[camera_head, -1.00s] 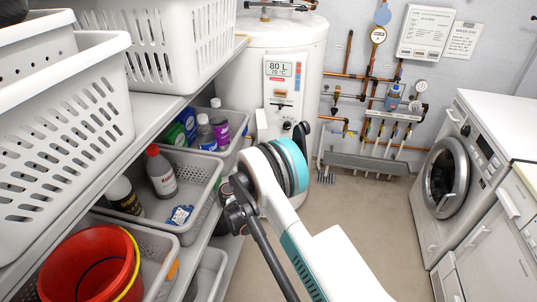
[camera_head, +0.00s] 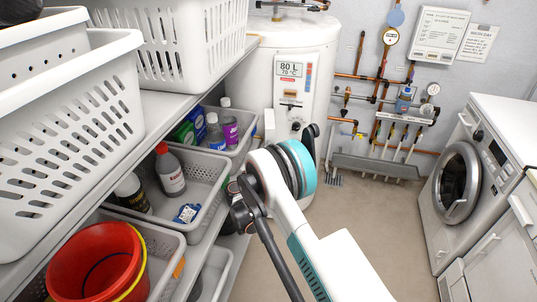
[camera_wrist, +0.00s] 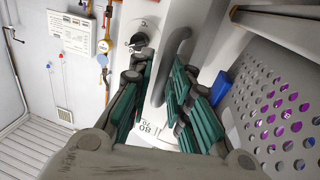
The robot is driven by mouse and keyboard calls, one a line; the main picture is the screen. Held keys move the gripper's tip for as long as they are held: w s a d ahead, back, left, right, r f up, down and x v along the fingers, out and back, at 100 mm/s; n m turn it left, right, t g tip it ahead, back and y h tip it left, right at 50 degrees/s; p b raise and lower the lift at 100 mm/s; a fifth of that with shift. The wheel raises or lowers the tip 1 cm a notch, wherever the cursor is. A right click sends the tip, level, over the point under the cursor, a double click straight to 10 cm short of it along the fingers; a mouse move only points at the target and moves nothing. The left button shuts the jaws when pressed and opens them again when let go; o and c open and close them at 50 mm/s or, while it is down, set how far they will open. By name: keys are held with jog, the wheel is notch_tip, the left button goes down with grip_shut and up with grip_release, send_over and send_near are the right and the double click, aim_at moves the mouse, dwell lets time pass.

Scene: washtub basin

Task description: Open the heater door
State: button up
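The heater (camera_head: 306,50) is a white upright cylinder at the back of the head view, with a display panel reading 80 L (camera_head: 293,69). The wrist view looks closely at its white front, with a round dark knob (camera_wrist: 139,42) and a grey curved handle (camera_wrist: 173,52). My gripper (camera_wrist: 161,88) is open, its green-padded fingers spread apart. The handle's lower part appears in the gap between them; I cannot tell whether they touch it. The door looks shut. In the head view my arm hides the gripper and the heater's lower front.
A shelf (camera_head: 165,103) with white baskets, grey bins, bottles and red buckets (camera_head: 97,262) runs along the left, close to my arm. A perforated basket (camera_wrist: 275,112) is near the right finger. Pipes and gauges are on the back wall. A washing machine (camera_head: 456,185) stands right; the middle floor is clear.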

jog(key=v, duration=0.7)
jog(key=shift+s+a, duration=0.2)
dwell(0.4)
